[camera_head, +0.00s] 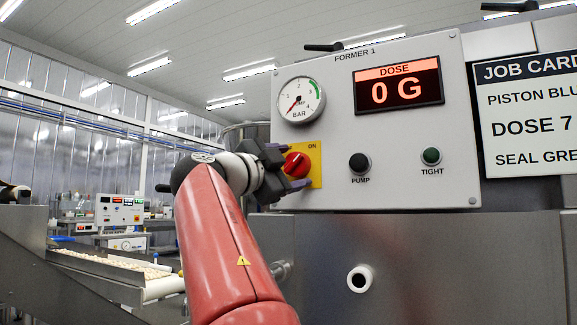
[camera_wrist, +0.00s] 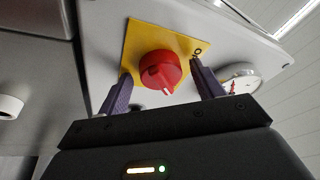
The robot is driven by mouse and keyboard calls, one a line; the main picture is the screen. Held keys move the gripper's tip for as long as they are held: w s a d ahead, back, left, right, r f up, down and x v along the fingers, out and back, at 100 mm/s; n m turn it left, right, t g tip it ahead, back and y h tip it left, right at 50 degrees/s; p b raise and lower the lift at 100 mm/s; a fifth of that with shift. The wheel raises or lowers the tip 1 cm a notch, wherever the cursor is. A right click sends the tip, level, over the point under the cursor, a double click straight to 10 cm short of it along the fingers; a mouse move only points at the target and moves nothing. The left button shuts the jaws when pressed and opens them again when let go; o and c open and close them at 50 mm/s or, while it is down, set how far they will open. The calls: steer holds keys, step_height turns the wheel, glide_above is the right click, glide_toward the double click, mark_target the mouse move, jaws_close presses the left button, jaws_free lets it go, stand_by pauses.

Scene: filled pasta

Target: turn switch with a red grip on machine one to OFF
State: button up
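The switch with a red grip (camera_head: 297,165) sits on a yellow plate (camera_head: 315,150) on the panel marked FORMER 1 (camera_head: 400,135). The word ON is at the plate's upper right; no OFF label is visible. In the wrist view the red grip (camera_wrist: 160,70) has a white mark near its lower edge, and the yellow plate (camera_wrist: 140,42) is behind it. My gripper (camera_head: 283,170) is at the switch. In the wrist view my gripper (camera_wrist: 160,90) is open, one finger on each side of the grip, with gaps between.
The panel also has a pressure gauge (camera_head: 298,100), a DOSE display reading 0 G (camera_head: 398,85), a black PUMP button (camera_head: 360,163) and a green TIGHT button (camera_head: 431,156). A job card (camera_head: 530,115) hangs at right. A pipe end (camera_head: 360,279) sticks out below.

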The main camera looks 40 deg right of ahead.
steer(key=c, duration=0.8)
steer(key=shift+c, duration=0.2)
